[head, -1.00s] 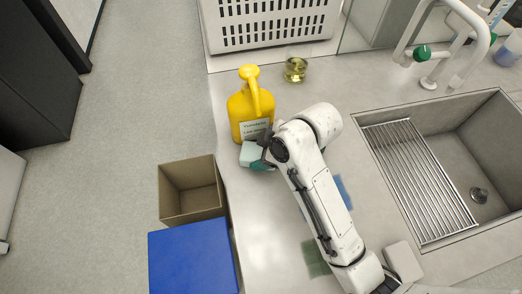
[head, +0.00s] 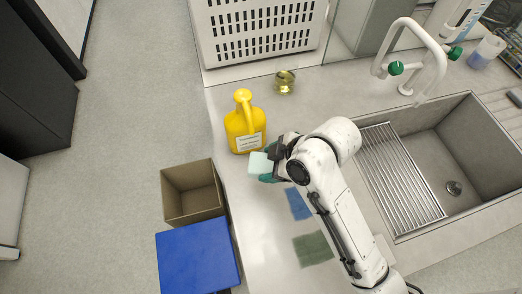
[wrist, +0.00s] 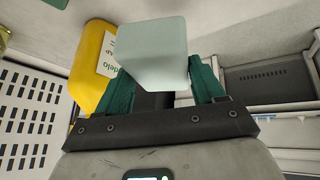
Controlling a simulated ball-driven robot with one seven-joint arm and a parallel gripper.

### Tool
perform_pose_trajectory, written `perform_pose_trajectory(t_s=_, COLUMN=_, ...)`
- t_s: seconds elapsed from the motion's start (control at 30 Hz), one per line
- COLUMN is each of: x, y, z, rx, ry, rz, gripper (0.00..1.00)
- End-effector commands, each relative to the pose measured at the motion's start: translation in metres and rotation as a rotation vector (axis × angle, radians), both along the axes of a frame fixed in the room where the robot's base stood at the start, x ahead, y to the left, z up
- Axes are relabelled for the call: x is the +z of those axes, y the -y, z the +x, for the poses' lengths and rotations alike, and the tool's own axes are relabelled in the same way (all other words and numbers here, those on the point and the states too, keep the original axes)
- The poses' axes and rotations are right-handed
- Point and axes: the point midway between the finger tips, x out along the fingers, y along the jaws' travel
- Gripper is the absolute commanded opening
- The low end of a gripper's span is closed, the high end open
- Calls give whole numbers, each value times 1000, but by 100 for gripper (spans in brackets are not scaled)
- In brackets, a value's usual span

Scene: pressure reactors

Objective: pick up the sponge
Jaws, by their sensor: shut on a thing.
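The sponge (head: 260,163) is a pale green-white block near the left edge of the counter, just below the yellow jug. My gripper (head: 271,165) is shut on it. In the wrist view the sponge (wrist: 153,52) sits between the two green fingers of my gripper (wrist: 160,85). The arm hides part of the gripper in the head view, and I cannot tell there whether the sponge touches the counter.
A yellow jug (head: 244,128) stands close behind the sponge. A glass beaker (head: 285,82) with yellow liquid is farther back. A sink (head: 455,150) lies right. Blue (head: 298,204) and green (head: 313,249) cloths lie on the counter. An open brown bin (head: 190,192) stands left.

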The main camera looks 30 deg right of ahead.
Motion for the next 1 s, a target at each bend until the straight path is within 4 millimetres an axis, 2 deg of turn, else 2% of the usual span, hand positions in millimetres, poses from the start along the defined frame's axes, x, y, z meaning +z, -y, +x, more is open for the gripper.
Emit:
perform_pose_trajectory(t_s=0.03, x=1, y=0, z=-13, rx=0, ry=-1, rz=0, gripper=35)
perform_pose_trajectory(t_s=0.23, x=19, y=1, z=-54, rx=0, ry=-4, rz=1, gripper=35)
perform_pose_trajectory(t_s=1.0, x=29, y=2, z=-73, rx=-2, ry=-2, rz=-1, gripper=34)
